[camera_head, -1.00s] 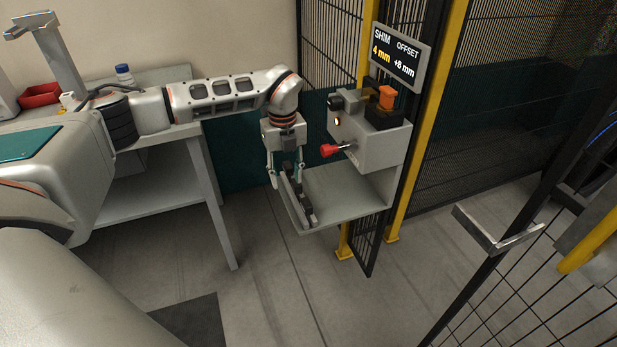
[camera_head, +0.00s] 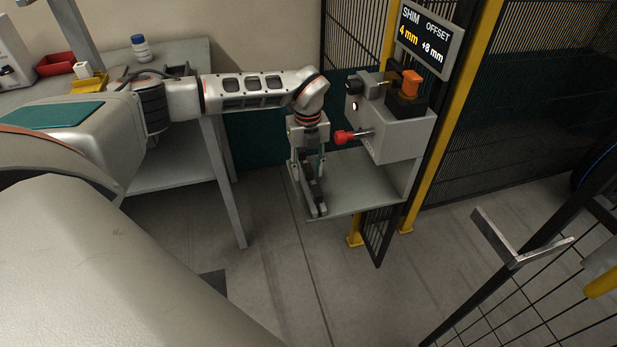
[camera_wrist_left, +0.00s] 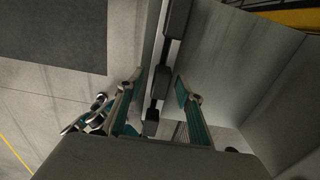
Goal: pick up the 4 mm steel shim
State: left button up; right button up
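My left gripper (camera_head: 308,178) points down over the left edge of the grey shelf (camera_head: 365,190) under the machine. In the left wrist view its two teal-lined fingers (camera_wrist_left: 160,88) are apart, so it is open. A dark narrow strip with several dark blocks (camera_wrist_left: 152,118) runs along the shelf edge and shows between the fingers. The same dark strip shows in the head view (camera_head: 318,200). I cannot tell which part, if any, is the 4 mm shim, or whether a finger touches it. My right gripper is not in view.
A sign (camera_head: 426,38) reads SHIM 4 mm, OFFSET +8 mm. A red-knobbed lever (camera_head: 345,137) sticks out of the grey machine (camera_head: 400,135) above the shelf. A workbench (camera_head: 185,58) with a red bin (camera_head: 54,64) is at left. Yellow posts and mesh fence stand behind.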

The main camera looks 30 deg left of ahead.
pick_arm(q)
jog(key=shift+f, duration=0.25)
grip_shut()
jog(key=shift+r, duration=0.1)
